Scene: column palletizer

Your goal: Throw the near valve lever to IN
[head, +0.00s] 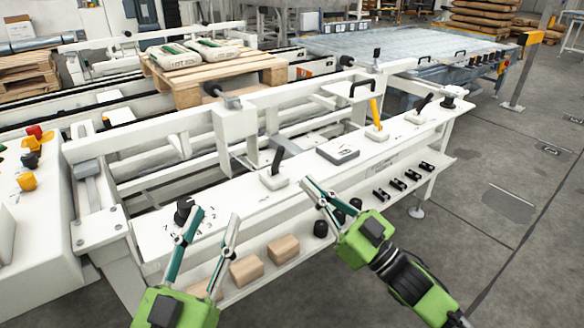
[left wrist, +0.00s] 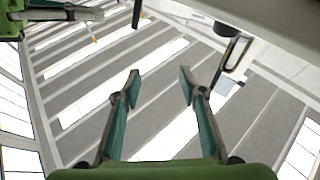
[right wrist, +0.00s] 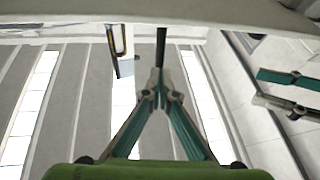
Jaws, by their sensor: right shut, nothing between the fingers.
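The near lever (head: 277,162) is a black handle on a white base on the white panel. It leans slightly to the right in the head view. My right gripper (head: 308,188) is shut and empty, a little right of and nearer than this lever. In the right wrist view a black lever (right wrist: 161,42) stands just beyond the shut fingertips (right wrist: 158,88); I cannot tell whether they touch. My left gripper (head: 219,214) is open and empty near the black knob (head: 184,209) at the panel's left end. Its open fingers (left wrist: 158,84) show in the left wrist view.
Farther along the panel (head: 230,203) stand a yellow lever (head: 376,112) and another black lever (head: 423,103). A lower shelf holds wooden blocks (head: 246,270) and black clips (head: 396,184). A conveyor frame and a pallet (head: 215,77) with sacks lie behind.

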